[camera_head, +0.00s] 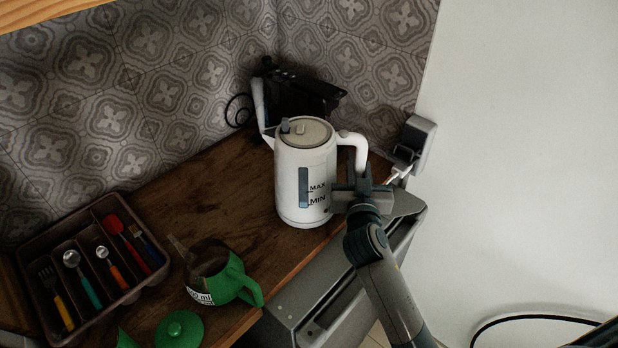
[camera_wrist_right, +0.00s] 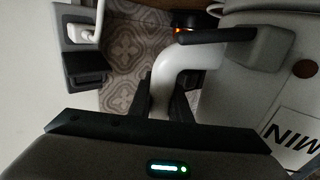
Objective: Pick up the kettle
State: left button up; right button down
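The white kettle (camera_head: 292,178) stands upright at the right end of the wooden counter, near its front edge. It has a grey lid, a water window and MIN and MAX marks. Its handle is on the right side. My right gripper (camera_head: 361,185) is at this handle. In the right wrist view the white handle (camera_wrist_right: 168,85) runs between the two dark fingers (camera_wrist_right: 165,100), with no clear gap on either side. The kettle body (camera_wrist_right: 245,95) fills the right of that view. The fingertips are partly hidden by the handle. My left gripper is not in view.
A black appliance (camera_head: 300,95) stands behind the kettle against the tiled wall. A wall socket with a plug (camera_head: 415,140) is to the right. A green-handled measuring jug (camera_head: 225,280), a green lid (camera_head: 180,330) and a cutlery tray (camera_head: 150,285) are left. Bare wood (camera_head: 205,195) lies between.

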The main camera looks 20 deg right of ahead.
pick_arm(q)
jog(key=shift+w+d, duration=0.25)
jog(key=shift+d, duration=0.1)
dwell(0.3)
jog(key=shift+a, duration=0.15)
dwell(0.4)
pick_arm(e)
jog(key=shift+r, duration=0.15)
dwell(0.3)
